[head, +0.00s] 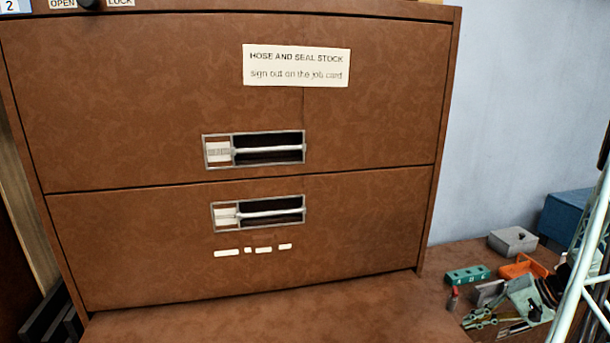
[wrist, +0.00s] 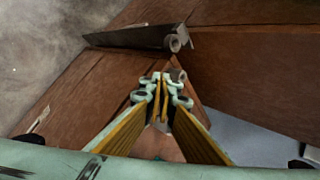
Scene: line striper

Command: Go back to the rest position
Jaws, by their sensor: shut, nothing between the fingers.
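My gripper (wrist: 161,90) shows only in the wrist view, with its pale green links and yellow-sided fingers. The fingertips meet and nothing is between them. Beyond them are brown panels (wrist: 235,55) and a dark metal strip (wrist: 130,37) with a round tube-like end. I cannot tell whether the fingertips touch anything there. In the head view the brown cabinet (head: 150,100) faces me with two drawer fronts, both flush. The upper handle (head: 268,149) and the lower handle (head: 265,212) are clear of my gripper.
At the lower right of the head view, a bench holds a green block (head: 468,275), a grey box (head: 513,241), an orange tray (head: 524,267), a blue box (head: 563,217) and small tools. A pale green frame (head: 587,255) stands at the right edge. The space before the drawers looks clear.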

